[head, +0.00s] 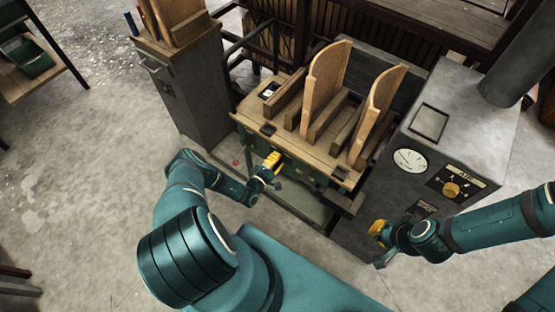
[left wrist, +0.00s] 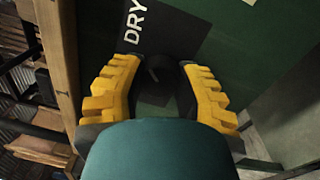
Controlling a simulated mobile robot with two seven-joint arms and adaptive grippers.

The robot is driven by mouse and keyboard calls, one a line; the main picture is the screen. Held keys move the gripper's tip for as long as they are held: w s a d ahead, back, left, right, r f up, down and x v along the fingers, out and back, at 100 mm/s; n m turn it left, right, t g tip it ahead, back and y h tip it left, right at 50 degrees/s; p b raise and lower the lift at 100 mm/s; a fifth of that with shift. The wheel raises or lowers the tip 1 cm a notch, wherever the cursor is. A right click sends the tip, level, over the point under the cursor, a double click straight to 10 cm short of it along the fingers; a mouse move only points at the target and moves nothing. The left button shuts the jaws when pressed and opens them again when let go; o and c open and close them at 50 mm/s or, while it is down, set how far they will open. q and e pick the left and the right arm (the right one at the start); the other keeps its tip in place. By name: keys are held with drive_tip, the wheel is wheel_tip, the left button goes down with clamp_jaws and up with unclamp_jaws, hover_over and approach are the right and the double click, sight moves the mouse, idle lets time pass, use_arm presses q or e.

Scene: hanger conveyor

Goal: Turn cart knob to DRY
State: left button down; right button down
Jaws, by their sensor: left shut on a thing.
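The cart (head: 243,121) has a wooden top and a green front panel. My left gripper (head: 272,163) is at the cart's front panel, with its yellow fingers pointing at it. In the left wrist view the fingers (left wrist: 162,78) are on both sides of the dark cart knob (left wrist: 158,66) and shut on it. The white word DRY (left wrist: 135,22) shows on a dark plate just beyond the knob. The knob's pointer is hard to make out. My right gripper (head: 379,233) is by the front of the grey machine; its fingers are too small to judge.
The grey machine (head: 385,192) with a dial gauge (head: 409,160) and a yellow knob (head: 451,189) stands right of the cart. Curved wooden boards (head: 325,85) stand on the cart. A grey cabinet (head: 190,95) is at its left.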

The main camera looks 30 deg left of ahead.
use_arm(q)
drive_tip(key=c, duration=0.6)
unclamp_jaws()
drive_tip(key=shift+o, duration=0.2)
drive_tip(key=s, duration=1.2)
drive_tip(key=shift+a+f, duration=0.3)
drive_tip(key=shift+a, duration=0.15)
